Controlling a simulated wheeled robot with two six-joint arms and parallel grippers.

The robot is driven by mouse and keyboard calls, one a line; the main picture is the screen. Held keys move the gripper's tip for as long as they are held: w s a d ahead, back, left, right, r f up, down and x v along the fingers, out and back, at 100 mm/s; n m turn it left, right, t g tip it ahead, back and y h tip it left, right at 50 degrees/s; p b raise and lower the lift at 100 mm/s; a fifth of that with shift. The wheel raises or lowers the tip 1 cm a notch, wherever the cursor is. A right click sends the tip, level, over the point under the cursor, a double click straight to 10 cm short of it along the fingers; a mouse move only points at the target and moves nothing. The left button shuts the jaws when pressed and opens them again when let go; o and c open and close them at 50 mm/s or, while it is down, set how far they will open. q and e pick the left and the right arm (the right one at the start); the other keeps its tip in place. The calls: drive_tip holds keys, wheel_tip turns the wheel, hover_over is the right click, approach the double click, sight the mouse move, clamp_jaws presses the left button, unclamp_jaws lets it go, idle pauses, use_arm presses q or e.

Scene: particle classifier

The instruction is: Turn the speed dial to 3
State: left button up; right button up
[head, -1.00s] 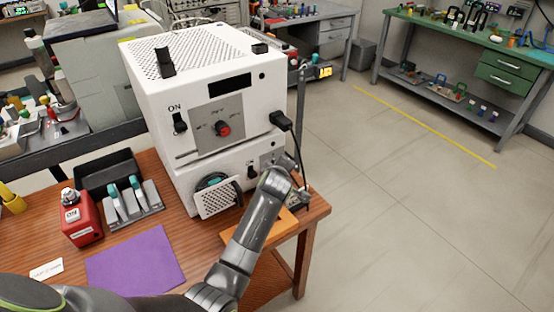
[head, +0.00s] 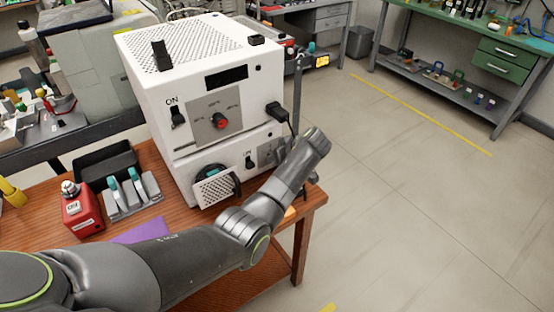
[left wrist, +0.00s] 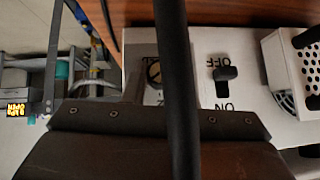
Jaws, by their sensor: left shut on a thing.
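The speed dial (left wrist: 153,74) is a small round knob on a grey plate (head: 265,153) on the front of the lower white unit (head: 222,160). My left gripper (head: 281,151) is at that plate, shut on the dial. My wrist and fingers cover most of the dial in the head view. In the left wrist view a black cable (left wrist: 177,60) crosses in front, so the dial's setting cannot be read. A black ON/OFF switch (head: 250,163) is beside the plate; it also shows in the left wrist view (left wrist: 226,73). My right gripper is not in view.
The upper white unit (head: 195,75) has a red knob (head: 221,121) and a black plug (head: 276,111) with a hanging cable. A perforated white cover (head: 214,188) sticks out left of the switch. A red device (head: 82,212) and grey rack (head: 133,197) stand on the wooden table.

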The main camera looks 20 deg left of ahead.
use_arm(q)
drive_tip(key=shift+w+m+g+y+b, duration=0.15)
drive_tip(key=shift+m+g+y+b, duration=0.3)
drive_tip(key=shift+b, duration=0.2)
drive_tip(key=o, duration=1)
drive_tip(key=b+v, duration=0.1)
drive_tip(key=v, duration=1.6)
drive_tip(key=shift+d, duration=0.15)
drive_tip(key=shift+r, duration=0.15)
